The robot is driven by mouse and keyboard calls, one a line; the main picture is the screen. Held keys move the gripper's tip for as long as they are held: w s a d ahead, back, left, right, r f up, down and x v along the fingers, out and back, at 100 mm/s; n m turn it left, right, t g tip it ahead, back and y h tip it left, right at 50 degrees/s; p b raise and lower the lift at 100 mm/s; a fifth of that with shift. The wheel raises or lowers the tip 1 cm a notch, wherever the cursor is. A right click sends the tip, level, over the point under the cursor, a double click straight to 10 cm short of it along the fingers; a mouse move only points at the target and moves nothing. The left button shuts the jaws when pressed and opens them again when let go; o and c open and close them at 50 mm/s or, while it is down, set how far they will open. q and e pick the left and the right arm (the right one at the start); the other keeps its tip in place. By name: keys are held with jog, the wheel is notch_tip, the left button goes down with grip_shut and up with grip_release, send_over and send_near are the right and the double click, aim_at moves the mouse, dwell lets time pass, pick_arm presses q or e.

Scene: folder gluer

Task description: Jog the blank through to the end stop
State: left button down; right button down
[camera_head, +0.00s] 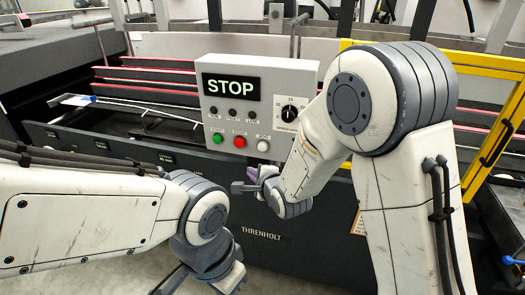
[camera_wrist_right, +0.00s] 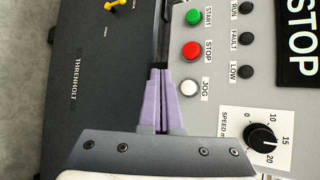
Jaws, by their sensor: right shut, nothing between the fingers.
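A grey control panel (camera_head: 262,112) has a display (camera_head: 231,87) reading STOP. Below it sit a green START button (camera_head: 218,138), a red STOP button (camera_head: 239,142) and a white JOG button (camera_head: 263,146). The JOG button also shows in the right wrist view (camera_wrist_right: 189,88). My right gripper (camera_head: 252,172) is shut and empty just below the panel; in the wrist view its purple fingertips (camera_wrist_right: 159,72) lie beside the JOG button, not over it. A pale flat piece with blue (camera_head: 75,100), possibly the blank, lies at the machine's left. My left gripper is partly cut off at the bottom. I cannot identify the end stop.
A speed knob (camera_head: 289,115) is on the panel's right. Red-edged rails (camera_head: 150,87) run behind the panel. A yellow guard frame (camera_head: 485,62) stands at right. The dark machine front (camera_head: 290,228) reads THRENHOLT. A yellow knob (camera_wrist_right: 113,4) shows in the wrist view.

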jog(key=shift+w, duration=0.1)
jog(key=p, duration=0.2)
send_near(259, 150)
jog(key=shift+w+a+f, duration=0.65)
jog(key=shift+w+f, duration=0.05)
jog(key=shift+w, duration=0.2)
jog(key=shift+w+a+f, duration=0.7)
jog(key=shift+w+f, duration=0.05)
jog(key=shift+w, duration=0.15)
dwell(0.6)
jog(key=shift+w+d, duration=0.15)
jog(key=shift+w, duration=0.25)
jog(key=shift+w+d, duration=0.15)
jog(key=shift+w, duration=0.35)
dwell(2.0)
jog(key=shift+s+a, duration=0.3)
jog(key=shift+s, duration=0.6)
jog(key=shift+s, duration=0.1)
